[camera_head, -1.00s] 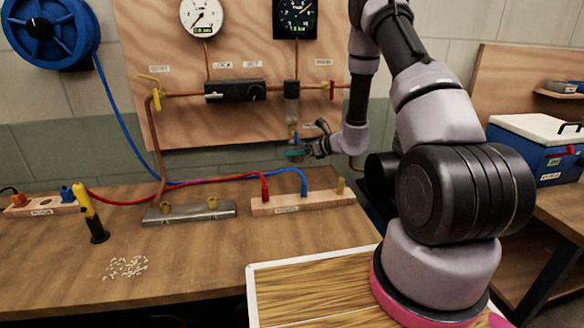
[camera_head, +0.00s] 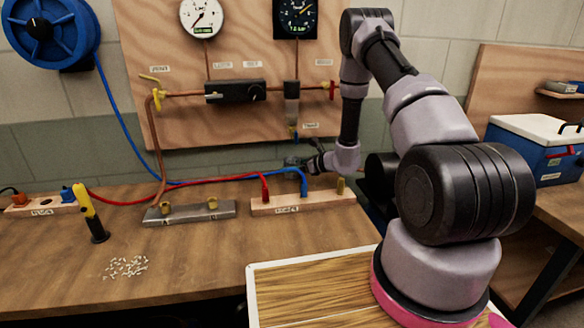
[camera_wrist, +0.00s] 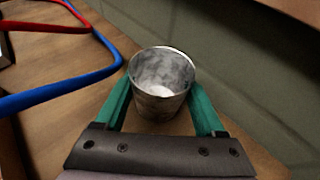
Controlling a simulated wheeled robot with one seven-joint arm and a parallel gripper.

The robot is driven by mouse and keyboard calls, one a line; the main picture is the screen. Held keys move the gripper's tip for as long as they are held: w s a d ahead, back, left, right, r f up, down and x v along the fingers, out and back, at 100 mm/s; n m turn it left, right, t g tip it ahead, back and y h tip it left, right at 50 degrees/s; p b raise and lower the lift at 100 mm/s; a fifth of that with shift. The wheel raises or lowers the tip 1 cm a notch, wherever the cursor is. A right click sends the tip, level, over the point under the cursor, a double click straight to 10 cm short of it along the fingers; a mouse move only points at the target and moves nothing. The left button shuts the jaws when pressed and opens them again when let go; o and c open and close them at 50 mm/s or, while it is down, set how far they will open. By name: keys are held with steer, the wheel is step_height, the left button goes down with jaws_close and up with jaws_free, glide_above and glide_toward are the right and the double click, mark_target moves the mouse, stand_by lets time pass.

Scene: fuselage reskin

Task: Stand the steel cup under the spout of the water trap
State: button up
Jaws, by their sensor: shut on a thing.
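My gripper (camera_wrist: 159,108) is shut on the steel cup (camera_wrist: 161,88), with a green finger on either side of it in the wrist view. The cup is upright and looks empty. In the head view my gripper (camera_head: 293,160) is small, low against the wall behind the bench, and the cup in it is hard to make out. The water trap (camera_head: 292,95) hangs on the wooden panel, its spout (camera_head: 293,133) pointing down above my gripper. Whether the cup touches the bench I cannot tell.
Red and blue hoses (camera_wrist: 55,65) run left of the cup, into a wooden block (camera_head: 325,201) in front of it. The green-grey wall (camera_wrist: 250,75) is close on the right in the wrist view. A metal block (camera_head: 190,212) and yellow-handled tool (camera_head: 90,212) stand further left.

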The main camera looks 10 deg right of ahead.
steer(key=o, duration=1.4)
steer(key=shift+f, duration=0.1)
steer(key=shift+c, duration=0.2)
